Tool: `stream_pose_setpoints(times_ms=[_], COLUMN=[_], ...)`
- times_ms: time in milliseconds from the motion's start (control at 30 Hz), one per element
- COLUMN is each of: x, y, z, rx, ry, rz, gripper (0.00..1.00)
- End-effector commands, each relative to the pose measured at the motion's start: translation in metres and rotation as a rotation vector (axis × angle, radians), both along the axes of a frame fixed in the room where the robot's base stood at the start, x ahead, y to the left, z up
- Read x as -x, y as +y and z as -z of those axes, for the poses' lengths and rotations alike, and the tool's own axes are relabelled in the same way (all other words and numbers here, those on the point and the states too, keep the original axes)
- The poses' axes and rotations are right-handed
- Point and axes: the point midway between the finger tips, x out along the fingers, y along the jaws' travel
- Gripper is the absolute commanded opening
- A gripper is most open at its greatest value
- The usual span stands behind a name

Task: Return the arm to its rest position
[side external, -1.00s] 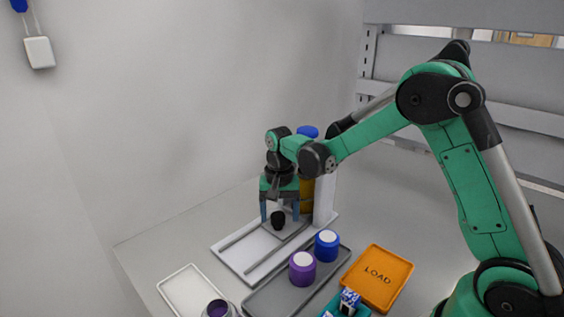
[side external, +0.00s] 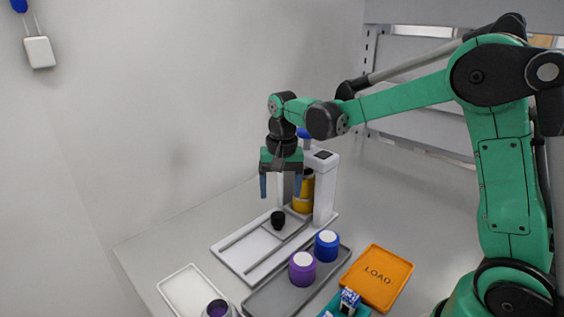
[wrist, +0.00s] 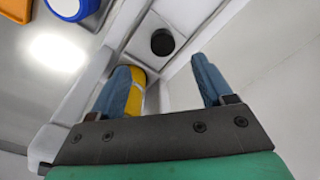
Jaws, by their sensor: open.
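My gripper (side external: 281,186) hangs fingers-down above the white machine base at the centre of the side external view. Its two blue fingers are apart with nothing between them, and they also show spread in the wrist view (wrist: 165,88). A small black knob-like piece (side external: 278,220) sits on the plate below the fingers, clear of them. It shows beyond the fingertips in the wrist view (wrist: 162,42). My arm reaches in from the right, with its elbow raised high.
A white upright post (side external: 325,190) and a yellow cylinder (side external: 303,192) stand close behind my gripper. A grey tray (side external: 275,297) holds a purple jar (side external: 302,268) and a blue jar (side external: 327,245). An orange LOAD tray (side external: 376,277) lies right. A white tray (side external: 180,285) lies front left.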

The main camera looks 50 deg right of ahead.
Motion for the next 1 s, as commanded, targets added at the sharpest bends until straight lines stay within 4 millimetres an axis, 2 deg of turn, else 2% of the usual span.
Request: stream_pose_setpoints(times_ms=[133,300,533,733,1000], x=[0.024,0.056,0.094,0.109,0.111], y=[0.012,0.026,0.039,0.044,0.045], z=[-0.025,-0.043,-0.045,-0.039,-0.037], rx=[0.024,0.076,0.168,0.224,0.235], ry=[-0.112,-0.264,-0.447,-0.531,-0.546], rz=[-0.145,-0.343,-0.575,-0.682,-0.701], gripper=[0.73,0.73,0.73,0.73,0.73])
